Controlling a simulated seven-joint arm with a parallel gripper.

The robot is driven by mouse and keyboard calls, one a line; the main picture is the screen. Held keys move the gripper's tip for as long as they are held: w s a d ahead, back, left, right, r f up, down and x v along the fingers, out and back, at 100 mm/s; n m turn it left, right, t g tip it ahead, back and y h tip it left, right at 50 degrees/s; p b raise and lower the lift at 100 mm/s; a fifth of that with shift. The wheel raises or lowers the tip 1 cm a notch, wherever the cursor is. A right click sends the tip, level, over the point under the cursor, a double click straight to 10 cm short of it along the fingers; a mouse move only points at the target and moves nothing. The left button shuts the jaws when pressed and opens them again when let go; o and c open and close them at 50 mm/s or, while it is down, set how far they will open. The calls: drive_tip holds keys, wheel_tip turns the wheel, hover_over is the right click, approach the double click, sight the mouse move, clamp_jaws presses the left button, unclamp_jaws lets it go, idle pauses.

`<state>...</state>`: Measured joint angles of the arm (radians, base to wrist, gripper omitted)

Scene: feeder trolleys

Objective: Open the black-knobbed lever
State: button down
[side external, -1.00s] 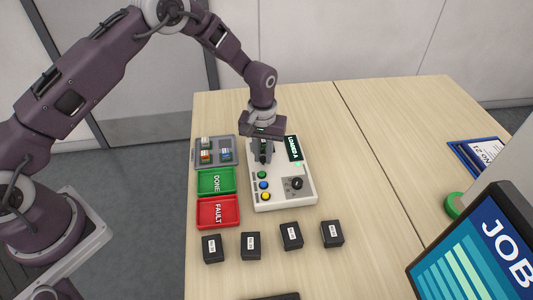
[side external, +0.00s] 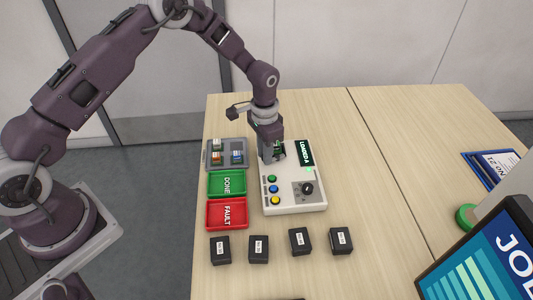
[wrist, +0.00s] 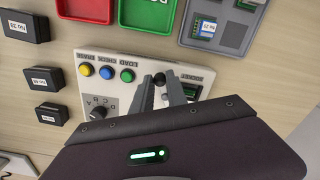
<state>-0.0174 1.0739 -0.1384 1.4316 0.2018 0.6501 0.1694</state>
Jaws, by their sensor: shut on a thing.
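The black-knobbed lever (wrist: 160,79) shows in the wrist view as a round black knob between my fingertips. Its stem is mostly hidden by the fingers. My gripper (wrist: 161,86) is shut on the knob. In the side view my gripper (side external: 267,157) is low over the upper left of the white machine panel (side external: 293,205), and it hides the lever there. Right of the fingers in the wrist view is a socket (wrist: 191,90) with a green part in it, partly covered by a finger.
The panel has yellow, blue and green buttons, a black dial (side external: 307,188) and a lit display (side external: 305,153). A green tray (side external: 227,183), a red tray (side external: 227,214) and a grey tray (side external: 211,163) stand on its left. Several black boxes (side external: 300,241) stand in front.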

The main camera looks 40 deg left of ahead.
drive_tip(key=shift+w+a+m, duration=0.1)
drive_tip(key=shift+a+m, duration=0.05)
drive_tip(key=shift+m, duration=0.25)
drive_tip(key=c, duration=1.3)
unclamp_jaws()
wheel_tip(320, 180, up, 7)
drive_tip(key=shift+r, duration=0.1)
